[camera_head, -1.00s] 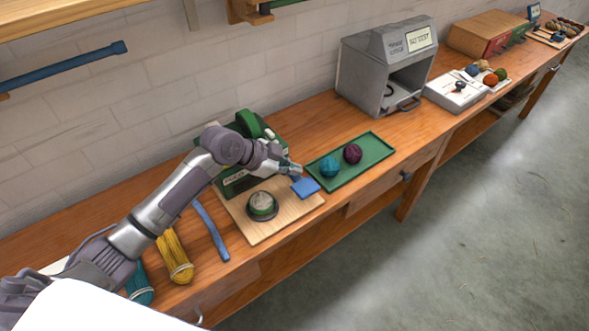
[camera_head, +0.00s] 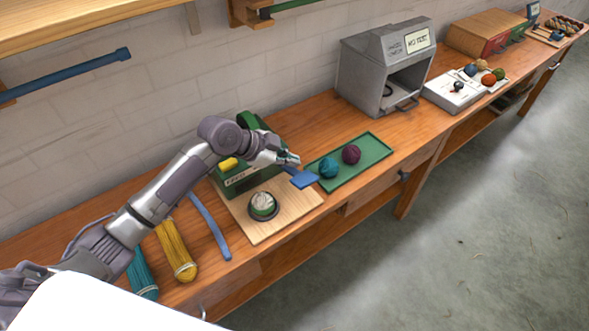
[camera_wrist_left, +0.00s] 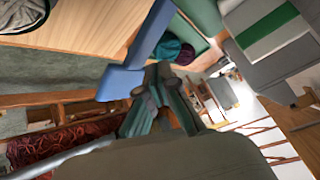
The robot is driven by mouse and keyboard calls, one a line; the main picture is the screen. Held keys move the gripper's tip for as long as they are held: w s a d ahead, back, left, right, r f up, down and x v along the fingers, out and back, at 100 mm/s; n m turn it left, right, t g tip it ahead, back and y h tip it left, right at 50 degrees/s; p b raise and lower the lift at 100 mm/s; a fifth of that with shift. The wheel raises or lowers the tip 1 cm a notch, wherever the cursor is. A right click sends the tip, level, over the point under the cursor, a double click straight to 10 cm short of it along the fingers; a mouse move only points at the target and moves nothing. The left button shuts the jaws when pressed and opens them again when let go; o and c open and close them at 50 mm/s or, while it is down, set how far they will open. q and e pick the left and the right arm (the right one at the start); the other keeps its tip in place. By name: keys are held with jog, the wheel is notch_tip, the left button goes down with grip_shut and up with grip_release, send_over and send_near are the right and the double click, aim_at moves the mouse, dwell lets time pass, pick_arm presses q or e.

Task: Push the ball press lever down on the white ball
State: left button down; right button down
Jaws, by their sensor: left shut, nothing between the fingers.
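The ball press is a green machine (camera_head: 240,180) at the back of a light wooden board (camera_head: 283,222). Its lever has a blue paddle (camera_head: 304,178) at the board's right, raised and tilted; the blue lever (camera_wrist_left: 122,82) also shows in the left wrist view. The white ball (camera_head: 263,202) sits in a dark round cup on the board, with no press part seen on it. My left gripper (camera_head: 293,161) is shut and empty, close to the blue paddle; I cannot tell whether they touch. My right gripper is not in view.
A green tray (camera_head: 372,160) with a turquoise ball (camera_head: 329,167) and a purple ball (camera_head: 351,154) lies right of the board. A blue strip (camera_head: 210,226) and yellow skein (camera_head: 175,250) lie to the left. A grey box (camera_head: 365,75) stands farther back.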

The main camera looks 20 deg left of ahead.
aim_at(286, 169)
pick_arm(q)
jog(key=shift+r, duration=0.1)
jog(key=r+p, duration=0.2)
jog(key=r, duration=0.1)
jog(key=w+a+r+p, duration=0.1)
jog(key=shift+a+r, duration=0.1)
jog(key=shift+r, duration=0.25)
jog(key=shift+s+f, duration=0.1)
jog(key=shift+f, duration=0.05)
dwell(0.6)
